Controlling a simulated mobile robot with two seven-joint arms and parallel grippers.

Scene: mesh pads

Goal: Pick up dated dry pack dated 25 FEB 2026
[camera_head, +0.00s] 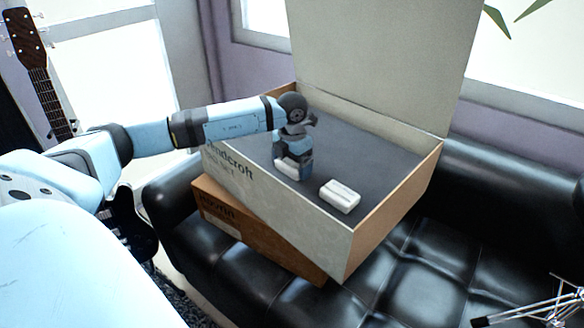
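Two small white packs are in the open box (394,208) on its dark grey floor. One white pack (340,196) lies free near the front wall, to the right of my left gripper. The other white pack (287,172) is at my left gripper (293,176) and is partly covered by its fingers. My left gripper points down into the box. I cannot tell whether its fingers are closed on that pack or only around it. No date is readable on either pack, so I cannot tell which is dated 25 FEB 2026. My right gripper is out of view.
The box's raised lid (385,55) stands at the back. The box rests on a brown carton (255,228) on a black tufted sofa (400,285). A guitar (42,85) stands at the far left. A thin metal stand (545,312) is at the lower right.

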